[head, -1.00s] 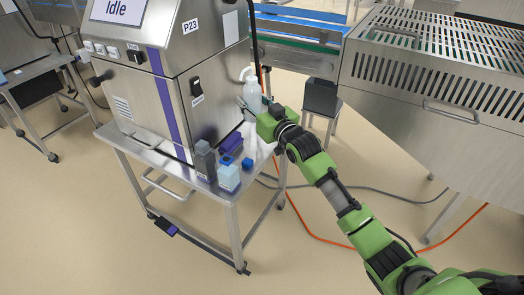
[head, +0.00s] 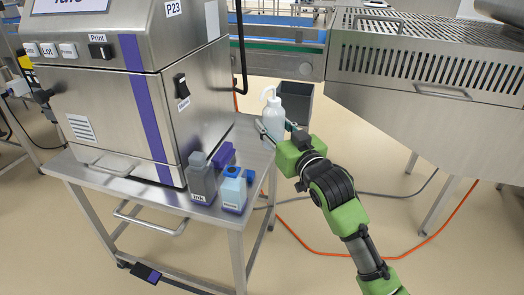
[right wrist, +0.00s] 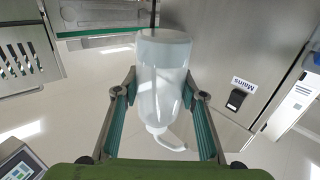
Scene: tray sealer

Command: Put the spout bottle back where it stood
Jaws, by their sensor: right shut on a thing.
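The spout bottle (head: 272,118), white and translucent with a bent spout, is upright at the right rear of the steel table (head: 120,183), beside the machine. My right gripper (head: 277,128) is shut on it, coming from the front right. In the right wrist view the bottle (right wrist: 163,85) lies between the two green-sided fingers (right wrist: 160,78), its spout toward the palm side of the picture. Whether its base touches the table top is hard to tell. My left gripper is not in view.
The machine marked P23 (head: 140,110) fills much of the table. A grey ink bottle (head: 202,180), a pale blue-capped bottle (head: 234,190) and a purple block (head: 224,155) stand at the front corner. A dark bin (head: 296,103) is behind the spout bottle.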

